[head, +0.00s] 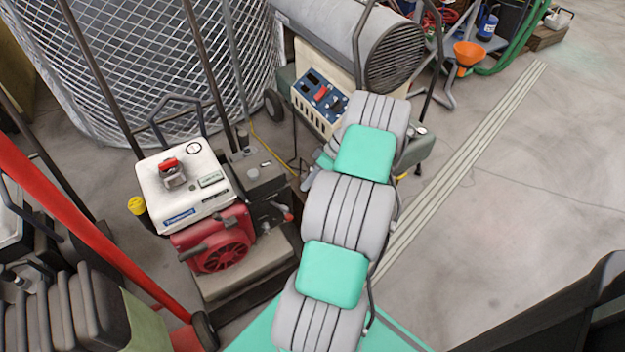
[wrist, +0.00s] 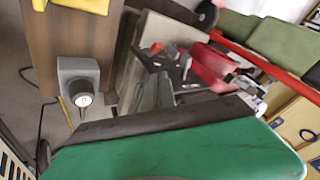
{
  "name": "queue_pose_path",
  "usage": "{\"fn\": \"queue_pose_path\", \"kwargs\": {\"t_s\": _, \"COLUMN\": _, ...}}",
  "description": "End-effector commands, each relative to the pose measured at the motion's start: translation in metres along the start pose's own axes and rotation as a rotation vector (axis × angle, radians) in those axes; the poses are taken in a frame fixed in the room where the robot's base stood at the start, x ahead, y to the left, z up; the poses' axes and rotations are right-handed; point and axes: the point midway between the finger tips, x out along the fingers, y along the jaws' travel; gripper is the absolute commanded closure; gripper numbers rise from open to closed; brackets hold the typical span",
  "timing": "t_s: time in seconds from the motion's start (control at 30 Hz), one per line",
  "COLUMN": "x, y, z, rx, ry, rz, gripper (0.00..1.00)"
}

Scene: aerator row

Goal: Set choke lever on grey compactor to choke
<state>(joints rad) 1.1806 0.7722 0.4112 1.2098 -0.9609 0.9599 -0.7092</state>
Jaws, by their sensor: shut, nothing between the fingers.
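The compactor has a white engine cover (head: 187,184), a red pull-start housing (head: 217,243) and a grey-brown base. It stands left of my arm in the head view. Grey control parts (head: 262,178) and a small red-tipped lever (head: 286,215) are on its side facing my arm. I cannot tell which part is the choke lever or how it is set. In the wrist view the red housing (wrist: 214,68) and a red knob (wrist: 156,47) show, blurred. My gripper (head: 308,180) is shut and empty, mostly hidden by my arm, just right of the compactor's control side.
A heater with a grey drum (head: 395,55) and blue control panel (head: 320,95) stands behind my arm. A wire-mesh cage (head: 150,60) is at the back left. A red bar machine (head: 80,230) is at the left. The floor (head: 520,190) at right is open.

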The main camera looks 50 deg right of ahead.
Motion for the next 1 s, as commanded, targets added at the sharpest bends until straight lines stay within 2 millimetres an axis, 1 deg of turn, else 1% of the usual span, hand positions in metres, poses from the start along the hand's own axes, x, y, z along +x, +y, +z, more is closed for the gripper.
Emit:
{"fn": "queue_pose_path", "kwargs": {"t_s": 0.03, "x": 0.014, "y": 0.001, "z": 0.002, "rx": 0.001, "ry": -0.001, "rz": -0.002, "gripper": 1.0}}
{"fn": "queue_pose_path", "kwargs": {"t_s": 0.2, "x": 0.049, "y": -0.001, "z": 0.002, "rx": 0.001, "ry": -0.001, "rz": 0.0, "gripper": 1.0}}
{"fn": "queue_pose_path", "kwargs": {"t_s": 0.33, "x": 0.056, "y": -0.023, "z": 0.001, "rx": 0.0, "ry": -0.001, "rz": 0.001, "gripper": 1.0}}
{"fn": "queue_pose_path", "kwargs": {"t_s": 0.5, "x": 0.061, "y": -0.034, "z": 0.001, "rx": 0.002, "ry": -0.001, "rz": 0.002, "gripper": 1.0}}
{"fn": "queue_pose_path", "kwargs": {"t_s": 1.0, "x": 0.059, "y": -0.036, "z": 0.002, "rx": 0.019, "ry": 0.009, "rz": 0.011, "gripper": 1.0}}
